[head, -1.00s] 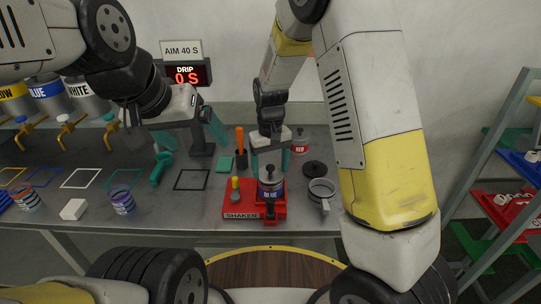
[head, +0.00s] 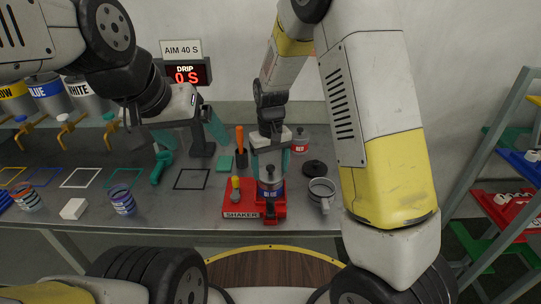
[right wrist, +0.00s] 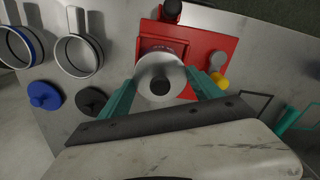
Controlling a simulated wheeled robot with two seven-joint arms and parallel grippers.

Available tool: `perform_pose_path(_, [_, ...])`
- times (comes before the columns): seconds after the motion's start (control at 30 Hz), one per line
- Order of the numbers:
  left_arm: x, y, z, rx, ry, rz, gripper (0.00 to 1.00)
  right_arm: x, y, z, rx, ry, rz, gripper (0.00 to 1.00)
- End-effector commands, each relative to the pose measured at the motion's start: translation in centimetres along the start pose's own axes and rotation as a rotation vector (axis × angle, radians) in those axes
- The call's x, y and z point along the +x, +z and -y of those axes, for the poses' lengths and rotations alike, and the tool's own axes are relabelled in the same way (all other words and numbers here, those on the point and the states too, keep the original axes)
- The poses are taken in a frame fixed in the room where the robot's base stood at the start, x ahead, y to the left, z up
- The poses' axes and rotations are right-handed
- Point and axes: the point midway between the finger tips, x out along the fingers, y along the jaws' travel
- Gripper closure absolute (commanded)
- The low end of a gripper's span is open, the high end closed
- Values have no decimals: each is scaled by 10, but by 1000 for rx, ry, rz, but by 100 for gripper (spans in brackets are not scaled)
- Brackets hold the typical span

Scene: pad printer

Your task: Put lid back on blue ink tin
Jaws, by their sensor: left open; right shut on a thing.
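The blue ink tin (head: 266,194) stands upright on the red shaker (head: 240,207). A round silver lid with a dark knob (head: 269,171) is at its top. In the right wrist view the lid (right wrist: 150,88) shows from above, between the teal fingers. My right gripper (head: 270,172) is shut on the lid, one finger on each side. I cannot tell whether a thin gap is left between lid and tin. My left gripper (head: 190,133) is open and empty, above the back of the bench left of the shaker.
A black disc (head: 315,168) and a handled cup (head: 321,188) lie right of the shaker. A blue disc (right wrist: 45,95) shows in the right wrist view. A screwdriver (head: 240,140) stands behind the shaker.

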Motion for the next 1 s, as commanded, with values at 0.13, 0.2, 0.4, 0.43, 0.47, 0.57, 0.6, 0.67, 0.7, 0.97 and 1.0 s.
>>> perform_pose_path(0.13, [0,0,0,0,0,0,11,0,0,0,0,0,0,64])
perform_pose_path(0.2, [0,0,0,0,0,0,11,0,0,0,0,0,0,64])
perform_pose_path(0.4, [0,0,0,0,0,0,11,0,0,0,0,0,0,0])
perform_pose_path(0.43, [0,0,0,0,0,0,11,0,0,0,0,0,0,0])
perform_pose_path(0.47, [0,0,0,0,0,0,11,0,0,0,0,0,0,0])
perform_pose_path(0.57, [0,0,0,0,0,0,11,0,0,0,-1,0,0,0])
perform_pose_path(0.6, [0,0,0,0,0,0,11,0,0,0,-1,0,0,0])
perform_pose_path(0.67, [0,0,0,0,0,0,11,0,0,0,-1,0,0,0])
perform_pose_path(0.7, [0,0,0,0,0,0,11,0,0,0,-1,0,0,0])
perform_pose_path(0.97, [0,0,0,0,0,0,11,-12,-1,0,-1,0,-3,0])
perform_pose_path(1.0, [0,0,0,0,0,0,11,-14,-1,0,-1,0,-2,0])
